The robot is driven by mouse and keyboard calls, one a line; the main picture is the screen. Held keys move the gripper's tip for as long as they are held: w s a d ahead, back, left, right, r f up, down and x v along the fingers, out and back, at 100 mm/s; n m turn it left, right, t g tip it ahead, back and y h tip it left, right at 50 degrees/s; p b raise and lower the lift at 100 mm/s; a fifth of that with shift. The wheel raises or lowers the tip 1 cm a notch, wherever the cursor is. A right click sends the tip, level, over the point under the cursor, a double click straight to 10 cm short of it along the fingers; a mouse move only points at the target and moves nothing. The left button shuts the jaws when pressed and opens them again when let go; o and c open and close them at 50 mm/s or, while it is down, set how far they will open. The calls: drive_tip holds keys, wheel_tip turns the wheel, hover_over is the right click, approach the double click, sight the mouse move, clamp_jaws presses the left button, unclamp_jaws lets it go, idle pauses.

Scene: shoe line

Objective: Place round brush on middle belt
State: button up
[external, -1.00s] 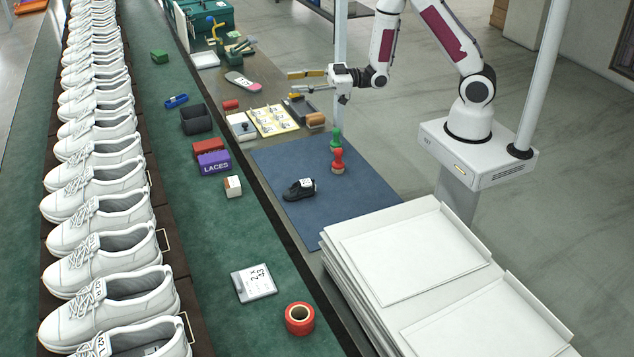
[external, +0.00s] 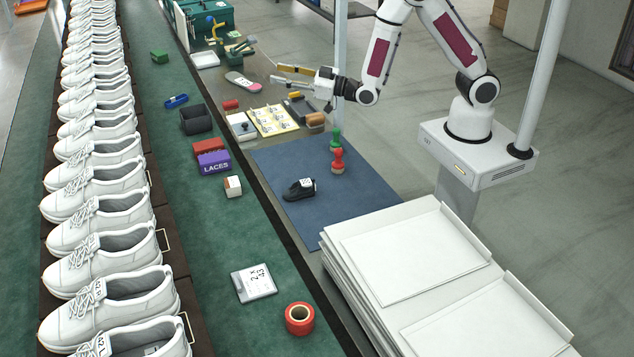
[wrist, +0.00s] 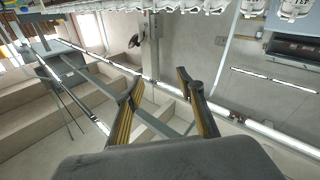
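Two knob-shaped items stand upright on the blue mat (external: 330,200), a green one (external: 336,140) behind a red one (external: 338,162). The red one has a tan base that may be bristles; I cannot tell surely which is the round brush. The green belt (external: 205,240) runs down the middle of the external view, between the shoe row and the worktable. My gripper (external: 277,73) is raised above the far part of the worktable, beyond the mat, fingers pointing left. It is open, with nothing between the fingers in the wrist view (wrist: 160,80).
The green belt carries a purple laces box (external: 213,162), a dark bin (external: 196,119), a white labelled device (external: 254,283) and a red tape roll (external: 300,319). White trays (external: 420,260) are stacked in front. A post (external: 340,60) stands beside my arm.

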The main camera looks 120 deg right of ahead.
drive_tip(key=s+a+f+m+g+h, duration=0.1)
drive_tip(key=s+a+f+m+g, duration=0.2)
drive_tip(key=s+a+m+g, duration=0.5)
drive_tip(key=s+a+f+m+g+h, duration=0.15)
drive_tip(key=s+a+f+g, duration=0.35)
drive_tip(key=a, duration=0.8)
approach(341, 158)
drive_tip(key=d+m, duration=0.1)
drive_tip(key=d, duration=0.2)
drive_tip(key=shift+w+d+t, duration=0.1)
drive_tip(key=shift+d+t, duration=0.05)
drive_tip(key=shift+t, duration=0.25)
drive_tip(key=shift+f, duration=0.8)
drive_tip(key=shift+x, duration=1.3)
drive_tip(key=shift+r+x, duration=0.2)
drive_tip(key=shift+x, duration=2.45)
